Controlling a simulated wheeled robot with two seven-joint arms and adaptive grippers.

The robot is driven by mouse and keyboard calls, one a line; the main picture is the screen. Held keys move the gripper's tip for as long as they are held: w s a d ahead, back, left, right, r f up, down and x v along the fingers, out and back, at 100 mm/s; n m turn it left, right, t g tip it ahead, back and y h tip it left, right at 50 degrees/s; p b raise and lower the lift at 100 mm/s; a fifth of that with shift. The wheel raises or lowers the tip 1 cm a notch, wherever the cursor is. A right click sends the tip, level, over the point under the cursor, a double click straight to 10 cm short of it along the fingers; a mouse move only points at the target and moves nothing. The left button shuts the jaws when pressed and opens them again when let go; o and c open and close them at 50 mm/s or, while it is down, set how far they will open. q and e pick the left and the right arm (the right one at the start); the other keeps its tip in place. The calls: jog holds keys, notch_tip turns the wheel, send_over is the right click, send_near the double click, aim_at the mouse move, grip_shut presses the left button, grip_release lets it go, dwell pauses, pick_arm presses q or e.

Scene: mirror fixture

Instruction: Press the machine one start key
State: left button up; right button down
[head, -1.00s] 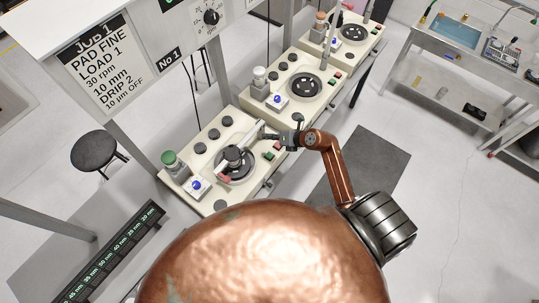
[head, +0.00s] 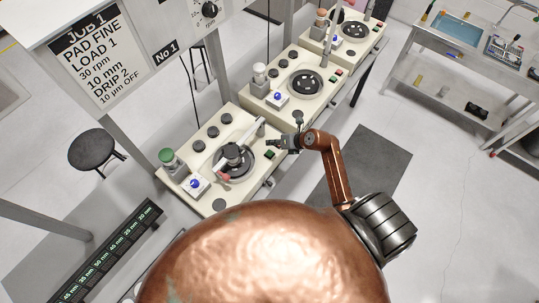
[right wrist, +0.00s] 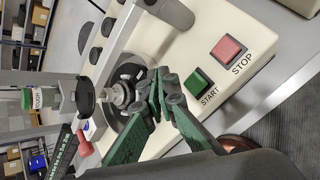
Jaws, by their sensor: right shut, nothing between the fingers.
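Machine one (head: 232,188) is the nearest cream polishing machine, under the No 1 sign. Its green START key (right wrist: 198,82) sits on the top near the front edge and also shows in the head view (head: 268,155). The red STOP key (right wrist: 228,48) lies beside it in the right wrist view. My right gripper (right wrist: 164,80) is shut and empty. Its fingertips appear left of the START key in that view, apart from it in the picture; their height above the top is unclear. In the head view my right gripper (head: 270,142) covers the STOP key area. My left gripper is out of view.
A pale arm (head: 245,135) reaches over machine one's dark plate, close to my gripper. A green-capped bottle (head: 168,160) stands at its left end. Two similar machines stand behind. A dark mat (head: 370,165) and open floor lie to the right.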

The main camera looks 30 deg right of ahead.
jog(key=b, duration=0.3)
send_over(271, 153)
notch_tip(271, 153, down, 4)
jog(key=shift+s+f, duration=0.1)
jog(key=shift+f, duration=0.05)
jog(key=shift+f+b, duration=0.35)
jog(key=shift+f, duration=0.35)
dwell(0.5)
jog(key=shift+f, duration=0.4)
